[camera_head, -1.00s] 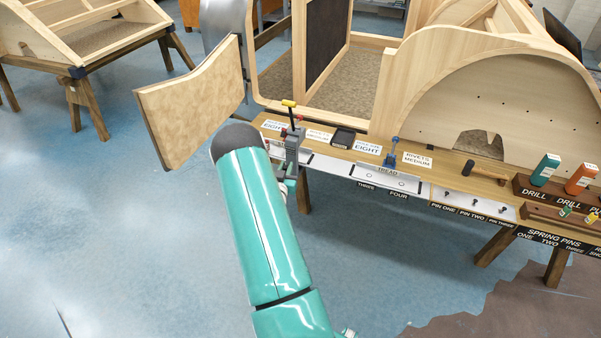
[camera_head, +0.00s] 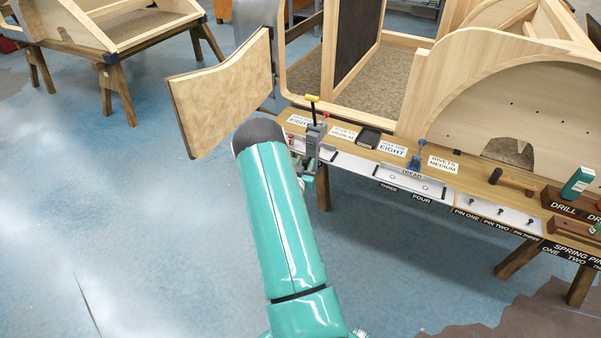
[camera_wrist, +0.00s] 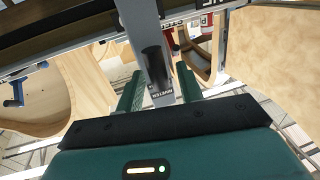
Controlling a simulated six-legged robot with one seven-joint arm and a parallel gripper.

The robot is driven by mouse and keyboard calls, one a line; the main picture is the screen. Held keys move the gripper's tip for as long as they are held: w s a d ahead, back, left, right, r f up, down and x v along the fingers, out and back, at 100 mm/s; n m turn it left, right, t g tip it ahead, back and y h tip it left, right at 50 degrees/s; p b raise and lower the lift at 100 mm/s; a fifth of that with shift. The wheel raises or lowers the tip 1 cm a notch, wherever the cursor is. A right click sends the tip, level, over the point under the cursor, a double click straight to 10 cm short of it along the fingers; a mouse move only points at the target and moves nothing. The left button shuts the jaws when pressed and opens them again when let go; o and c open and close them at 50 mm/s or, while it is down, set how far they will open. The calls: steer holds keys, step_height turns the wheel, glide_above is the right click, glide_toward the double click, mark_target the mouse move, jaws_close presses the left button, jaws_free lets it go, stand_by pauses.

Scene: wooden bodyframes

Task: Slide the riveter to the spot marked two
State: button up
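The riveter (camera_head: 314,138) is a grey upright tool with a yellow-tipped lever. It stands at the left end of the bench, on its front edge, in the head view. In the wrist view its grey body, lettered RIVETER (camera_wrist: 157,78), stands between the two green fingers of my gripper (camera_wrist: 159,92). The fingers are close on both sides, but I cannot tell whether both touch it. In the head view my teal arm reaches up to the riveter and hides part of the gripper. The front strip shows marks THREE and FOUR; the mark two is not readable there.
A wooden bench (camera_head: 470,180) runs to the right with label cards, a small black box (camera_head: 368,137), a blue tool (camera_head: 416,155), a hammer (camera_head: 512,181) and drill boxes. A curved wooden panel (camera_head: 222,92) hangs left of the riveter. Blue floor in front is clear.

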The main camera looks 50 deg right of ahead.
steer(key=v, duration=1.3)
steer(key=shift+a, duration=0.2)
steer(key=shift+r, duration=0.1)
